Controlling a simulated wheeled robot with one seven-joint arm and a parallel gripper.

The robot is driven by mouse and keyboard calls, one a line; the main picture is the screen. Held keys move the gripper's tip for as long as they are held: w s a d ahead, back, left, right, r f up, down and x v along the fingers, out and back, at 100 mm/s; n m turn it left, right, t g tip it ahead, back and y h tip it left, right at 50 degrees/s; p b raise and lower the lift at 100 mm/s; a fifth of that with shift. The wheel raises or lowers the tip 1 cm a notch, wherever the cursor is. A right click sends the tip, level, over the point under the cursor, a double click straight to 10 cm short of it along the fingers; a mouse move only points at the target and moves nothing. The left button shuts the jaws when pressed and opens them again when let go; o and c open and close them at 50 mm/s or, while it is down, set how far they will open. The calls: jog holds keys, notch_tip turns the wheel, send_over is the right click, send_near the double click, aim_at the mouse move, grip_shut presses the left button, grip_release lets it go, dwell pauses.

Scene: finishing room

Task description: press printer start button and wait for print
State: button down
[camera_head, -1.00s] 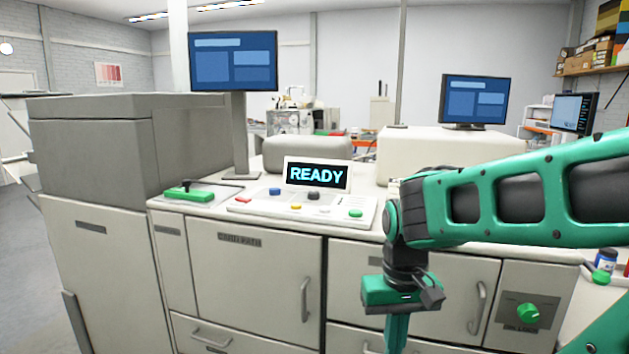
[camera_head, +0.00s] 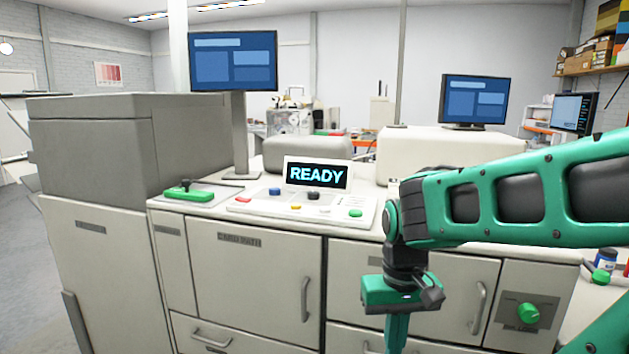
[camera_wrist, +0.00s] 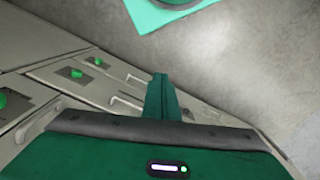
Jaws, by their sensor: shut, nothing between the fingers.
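The printer's control panel (camera_head: 330,212) lies on top of the machine in the head view. It carries red, blue, yellow, black and green buttons; the green button (camera_head: 355,213) is at its right end. A display (camera_head: 317,175) behind the buttons reads READY. My gripper (camera_head: 397,335) points down in front of the cabinet doors, below and to the right of the panel, and touches nothing that I can see. Its fingers (camera_wrist: 160,98) are together and empty in the wrist view. The fingertips run off the bottom edge of the head view.
A green lever piece (camera_head: 187,194) sits left of the panel. A green knob (camera_head: 528,313) is on the lower right cabinet front. Monitors (camera_head: 233,60) stand on the machine. Door handles (camera_head: 305,300) stick out from the front. The wrist view shows bare grey floor (camera_wrist: 255,70).

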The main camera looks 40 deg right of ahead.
dwell(0.6)
notch_tip(320, 180, up, 26)
jog(key=n+t+h, duration=0.2)
jog(key=n+t, duration=0.7)
jog(key=n, duration=0.4)
send_over(358, 212)
jog(key=shift+a, duration=0.1)
jog(key=shift+f, duration=4.4)
jog(key=shift+f, duration=0.15)
jog(key=shift+s+f, duration=0.1)
jog(key=shift+f, duration=0.15)
